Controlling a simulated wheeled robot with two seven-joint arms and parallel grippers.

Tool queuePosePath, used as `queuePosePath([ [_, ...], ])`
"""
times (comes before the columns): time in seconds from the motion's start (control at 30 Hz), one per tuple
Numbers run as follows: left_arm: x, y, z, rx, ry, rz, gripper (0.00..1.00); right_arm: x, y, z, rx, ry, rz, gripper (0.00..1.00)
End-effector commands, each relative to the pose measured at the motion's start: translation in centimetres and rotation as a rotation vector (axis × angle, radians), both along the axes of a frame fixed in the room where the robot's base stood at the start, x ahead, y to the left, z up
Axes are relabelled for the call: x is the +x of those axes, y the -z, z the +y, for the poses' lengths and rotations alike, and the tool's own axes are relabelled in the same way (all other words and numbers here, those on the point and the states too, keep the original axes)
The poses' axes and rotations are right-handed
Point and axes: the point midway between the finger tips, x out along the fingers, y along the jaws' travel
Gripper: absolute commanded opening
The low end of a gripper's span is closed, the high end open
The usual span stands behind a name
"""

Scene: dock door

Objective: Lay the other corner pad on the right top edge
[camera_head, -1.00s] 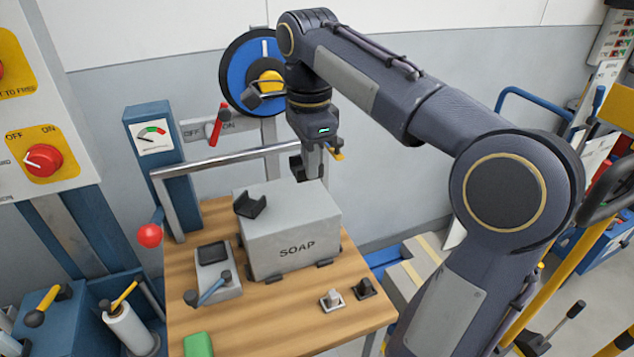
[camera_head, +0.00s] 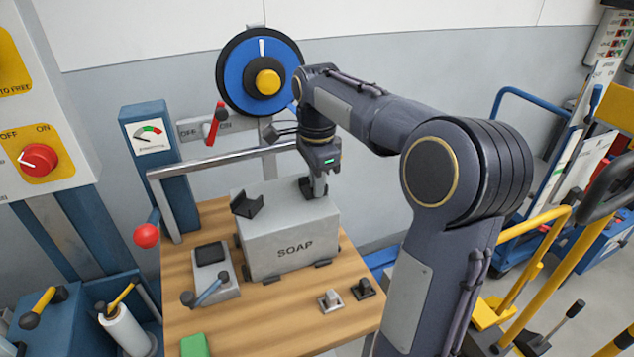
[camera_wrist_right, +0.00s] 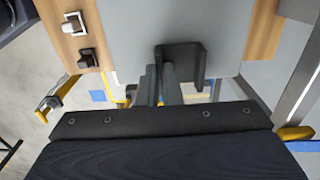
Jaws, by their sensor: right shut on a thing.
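The grey box marked SOAP (camera_head: 290,238) stands on the wooden table. One black corner pad (camera_head: 247,204) lies on its left top edge. My right gripper (camera_head: 315,192) is at the box's right top edge, shut on the other black corner pad (camera_head: 305,186). In the right wrist view that pad (camera_wrist_right: 182,62) shows as an angled black piece at the fingertips (camera_wrist_right: 165,85), against the grey box (camera_wrist_right: 180,22). I cannot tell whether the pad touches the edge. My left gripper is out of view.
A metal rail (camera_head: 225,157) runs behind the box. The wooden table (camera_head: 255,315) also holds a small grey device with a lever (camera_head: 211,270), a green block (camera_head: 195,345) and two small clips (camera_head: 346,295). A blue dial (camera_head: 262,72) is on the wall behind.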

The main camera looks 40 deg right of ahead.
Motion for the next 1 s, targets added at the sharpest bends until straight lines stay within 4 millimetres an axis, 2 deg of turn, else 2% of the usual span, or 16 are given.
queuePosePath([
  [0.17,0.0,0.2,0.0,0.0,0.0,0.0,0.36,0.0,0.3,0.0,0.0,0.0,0.0,0.0],
  [0.2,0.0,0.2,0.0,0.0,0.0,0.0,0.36,0.0,0.4,0.0,0.0,0.0,0.0,0.07],
  [0.37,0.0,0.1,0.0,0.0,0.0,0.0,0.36,0.0,0.3,0.0,0.0,0.0,0.0,0.27],
  [0.67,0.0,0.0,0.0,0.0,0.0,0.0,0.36,0.0,0.1,0.0,0.0,0.0,-0.001,0.27],
  [0.83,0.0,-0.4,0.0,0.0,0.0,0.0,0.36,0.1,-1.8,0.0,-0.001,0.0,-0.003,0.27],
  [1.0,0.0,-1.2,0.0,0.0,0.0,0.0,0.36,0.1,-5.6,0.0,-0.001,0.0,-0.004,0.27],
])
